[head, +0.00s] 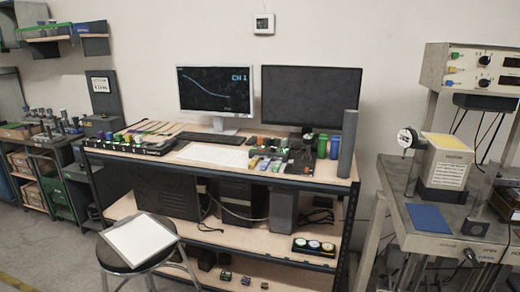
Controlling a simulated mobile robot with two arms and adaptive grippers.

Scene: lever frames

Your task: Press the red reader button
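I cannot make out a red reader button for certain at this size. A long row of small coloured parts (134,145) sits on the left of the wooden bench. More small coloured items (262,164) lie right of its middle. On the right metal bench stands a beige box instrument (446,163) with a yellow top and a round dial (407,138) at its left side. A beige control panel (471,68) with coloured knobs is mounted above it. Neither of my grippers is in view.
The wooden bench (318,183) holds a lit monitor (215,90), a dark monitor (310,97), a keyboard (212,137) and a grey cylinder (348,143). A stool (139,243) with a white sheet stands in front at left. A blue pad (428,218) lies on the metal bench.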

